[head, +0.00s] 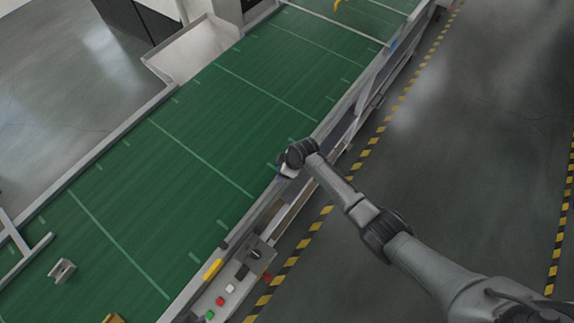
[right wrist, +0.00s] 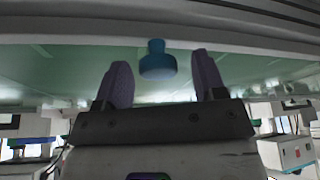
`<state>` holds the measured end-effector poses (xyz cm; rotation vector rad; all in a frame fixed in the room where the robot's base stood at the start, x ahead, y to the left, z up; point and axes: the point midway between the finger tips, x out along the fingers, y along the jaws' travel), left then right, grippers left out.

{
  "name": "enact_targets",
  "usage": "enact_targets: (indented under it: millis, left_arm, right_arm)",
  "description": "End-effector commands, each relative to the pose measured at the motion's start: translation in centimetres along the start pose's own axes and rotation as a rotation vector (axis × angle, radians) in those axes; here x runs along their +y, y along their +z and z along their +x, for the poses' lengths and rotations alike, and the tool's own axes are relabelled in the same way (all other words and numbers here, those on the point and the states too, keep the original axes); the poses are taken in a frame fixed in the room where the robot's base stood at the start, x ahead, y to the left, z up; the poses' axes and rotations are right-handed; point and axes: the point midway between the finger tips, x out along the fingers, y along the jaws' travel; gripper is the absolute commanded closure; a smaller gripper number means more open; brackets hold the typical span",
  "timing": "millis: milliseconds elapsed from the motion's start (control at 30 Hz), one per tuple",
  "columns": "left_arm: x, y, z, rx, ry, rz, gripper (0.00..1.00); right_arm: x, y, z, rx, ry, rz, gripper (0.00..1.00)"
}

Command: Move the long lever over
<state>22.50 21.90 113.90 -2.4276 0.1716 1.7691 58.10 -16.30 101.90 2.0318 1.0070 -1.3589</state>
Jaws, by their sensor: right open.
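A blue knob-like piece (right wrist: 157,66) with a narrower neck shows in the right wrist view, between and beyond my fingertips. I cannot tell whether it is the end of the long lever; no long lever stands out clearly. My right gripper (right wrist: 160,80) is open, its two dark purple fingers apart on either side of the blue piece and not visibly touching it. In the head view my right gripper (head: 286,168) is at the near side rail of the green conveyor, and the wrist hides what is below it. My left gripper is out of view.
The green conveyor belt (head: 235,120) runs diagonally. A control panel (head: 232,284) with coloured buttons and a yellow piece (head: 212,269) sit along its near edge. A small grey bracket (head: 62,270) lies on the belt. Floor beyond the striped line is clear.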

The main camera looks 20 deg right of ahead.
Motion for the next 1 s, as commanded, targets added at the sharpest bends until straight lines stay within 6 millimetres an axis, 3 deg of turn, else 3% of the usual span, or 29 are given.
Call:
enact_targets:
  millis: [167, 700, 1000]
  left_arm:
    - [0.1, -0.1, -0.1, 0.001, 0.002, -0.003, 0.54]
    - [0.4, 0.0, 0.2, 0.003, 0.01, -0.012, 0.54]
    - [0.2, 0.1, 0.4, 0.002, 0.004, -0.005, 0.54]
  right_arm:
    - [0.1, 0.0, -1.6, 0.002, 0.003, -0.001, 0.36]
    - [0.0, 0.1, -11.1, 0.0, 0.003, -0.001, 0.36]
    - [0.0, 0.0, -13.5, 0.0, 0.001, 0.0, 0.36]
